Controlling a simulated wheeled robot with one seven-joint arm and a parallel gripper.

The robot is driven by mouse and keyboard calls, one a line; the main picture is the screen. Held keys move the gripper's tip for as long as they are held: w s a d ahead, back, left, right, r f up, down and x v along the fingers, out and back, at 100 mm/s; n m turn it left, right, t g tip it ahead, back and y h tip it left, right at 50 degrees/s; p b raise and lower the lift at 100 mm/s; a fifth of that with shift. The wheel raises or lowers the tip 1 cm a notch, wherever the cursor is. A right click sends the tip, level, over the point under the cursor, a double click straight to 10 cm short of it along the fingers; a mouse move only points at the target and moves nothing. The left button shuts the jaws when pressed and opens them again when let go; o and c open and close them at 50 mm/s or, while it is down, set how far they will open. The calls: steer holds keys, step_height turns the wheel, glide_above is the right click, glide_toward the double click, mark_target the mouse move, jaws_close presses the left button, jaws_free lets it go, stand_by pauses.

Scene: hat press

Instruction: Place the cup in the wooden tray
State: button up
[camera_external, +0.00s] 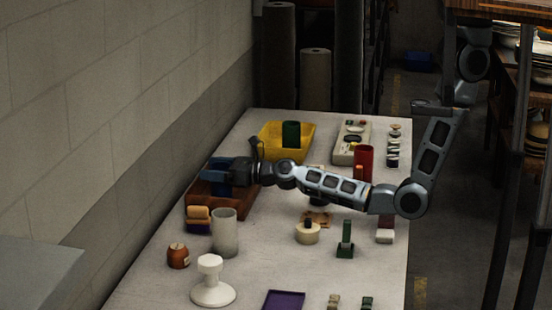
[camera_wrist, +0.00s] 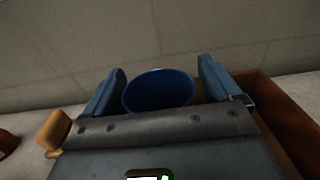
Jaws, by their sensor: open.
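The dark blue cup (camera_wrist: 158,92) stands between the two blue fingers of my gripper (camera_wrist: 160,68) in the wrist view, its round rim facing the camera. My gripper is open, with a gap between the cup and the right finger. The brown wooden tray (camera_wrist: 285,112) shows to the right of and behind the cup. In the external view, my gripper (camera_external: 213,166) is at the wooden tray (camera_external: 238,207) by the wall, and the cup is mostly hidden there. The cup appears to be within the tray, but its base is hidden.
A yellow bin (camera_external: 303,147) holding a green cylinder stands behind the tray. In front are a tan block on a purple one (camera_external: 198,218), a frosted cylinder (camera_external: 225,235), an orange-brown jar (camera_external: 178,256) and a white stand (camera_external: 211,285). The wall runs close on the left.

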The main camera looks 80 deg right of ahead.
steer(key=shift+r, duration=0.2)
steer(key=s+p, duration=0.4)
steer(key=s, duration=0.8)
stand_by(0.5)
